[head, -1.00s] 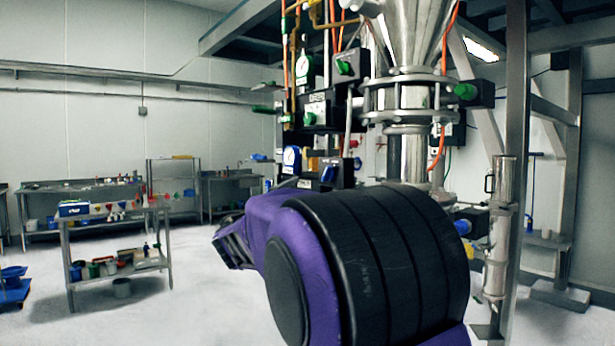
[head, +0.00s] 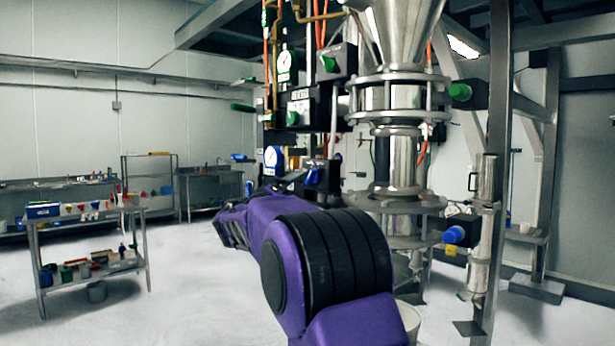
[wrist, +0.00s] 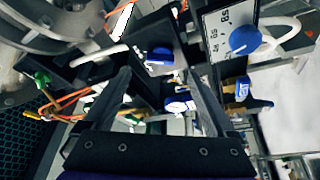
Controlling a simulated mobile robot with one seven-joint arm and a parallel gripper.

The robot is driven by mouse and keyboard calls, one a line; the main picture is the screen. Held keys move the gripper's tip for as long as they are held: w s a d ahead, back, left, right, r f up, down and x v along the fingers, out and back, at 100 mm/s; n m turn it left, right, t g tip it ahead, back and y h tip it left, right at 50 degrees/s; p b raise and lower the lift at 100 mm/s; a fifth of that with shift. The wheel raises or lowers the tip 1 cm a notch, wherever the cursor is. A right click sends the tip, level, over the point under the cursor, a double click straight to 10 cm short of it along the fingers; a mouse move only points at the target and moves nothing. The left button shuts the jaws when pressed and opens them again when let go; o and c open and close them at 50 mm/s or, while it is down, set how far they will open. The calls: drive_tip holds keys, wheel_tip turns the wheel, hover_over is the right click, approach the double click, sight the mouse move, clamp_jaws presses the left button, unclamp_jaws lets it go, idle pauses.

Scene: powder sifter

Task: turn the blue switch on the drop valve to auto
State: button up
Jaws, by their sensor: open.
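A blue switch (head: 455,235) on a black box sits low at the right of the sifter's steel column in the head view. Another blue switch (head: 312,177) is on a dark box left of the column. I cannot tell which one belongs to the drop valve. The wrist view shows a large blue knob (wrist: 245,40) on a white marked plate (wrist: 222,22), and a blue switch (wrist: 160,57) ahead between my fingers. My gripper (wrist: 158,76) is open, with its two dark fingers apart and nothing held. The switch settings are not readable.
Green knobs (head: 460,91) and round gauges (head: 273,157) are on the machine above. A steel post (head: 497,130) stands at the right. Steel tables with small items (head: 85,215) stand at the left, with open floor (head: 180,275) before them.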

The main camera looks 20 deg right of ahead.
sight(309, 178)
drive_tip(key=p+x, duration=0.1)
drive_tip(key=x, duration=0.6)
drive_tip(key=shift+p, duration=0.35)
drive_tip(key=c, duration=1.4)
